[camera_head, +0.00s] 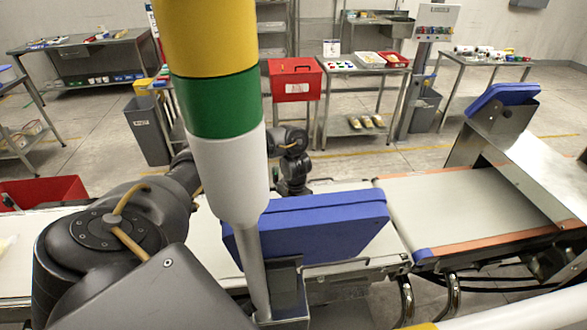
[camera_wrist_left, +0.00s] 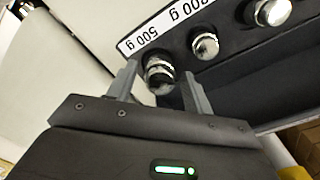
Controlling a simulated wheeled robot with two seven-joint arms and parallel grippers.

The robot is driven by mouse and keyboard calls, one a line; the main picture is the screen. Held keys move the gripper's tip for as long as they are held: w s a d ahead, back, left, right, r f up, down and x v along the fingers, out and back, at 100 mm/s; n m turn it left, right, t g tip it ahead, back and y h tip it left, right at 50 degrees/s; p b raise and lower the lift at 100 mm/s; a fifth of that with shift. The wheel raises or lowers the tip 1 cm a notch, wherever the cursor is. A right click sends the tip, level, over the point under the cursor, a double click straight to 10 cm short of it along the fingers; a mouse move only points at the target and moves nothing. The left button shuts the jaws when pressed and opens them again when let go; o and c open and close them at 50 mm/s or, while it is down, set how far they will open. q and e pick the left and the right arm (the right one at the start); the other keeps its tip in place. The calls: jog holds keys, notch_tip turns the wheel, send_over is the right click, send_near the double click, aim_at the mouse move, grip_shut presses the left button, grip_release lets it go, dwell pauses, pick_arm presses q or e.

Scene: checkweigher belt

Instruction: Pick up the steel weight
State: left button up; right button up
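In the left wrist view, a shiny steel weight (camera_wrist_left: 158,74) stands in a dark rack (camera_wrist_left: 232,62) beside the "500 g" end of a white label strip (camera_wrist_left: 165,28). My left gripper (camera_wrist_left: 160,80) is open, with one grey finger on each side of this weight. A small gap seems to show between each finger and the weight. In the head view my left arm passes behind the striped signal column, and its gripper is hidden behind the blue box. My right gripper is in neither view.
Two more steel weights, one (camera_wrist_left: 205,45) near and one (camera_wrist_left: 272,12) farther, stand along the rack. In the head view the signal column (camera_head: 225,105) and blue box (camera_head: 325,232) block the middle. A conveyor belt (camera_head: 460,208) lies at right, a red bin (camera_head: 45,190) at left.

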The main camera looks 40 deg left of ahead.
pick_arm(q)
grip_shut()
jog(key=shift+w+r, duration=0.1)
jog(key=shift+a+r, duration=0.1)
jog(key=shift+r, duration=0.5)
notch_tip(320, 180, up, 9)
jog(key=shift+f+p, duration=0.2)
jog(key=shift+p, duration=0.65)
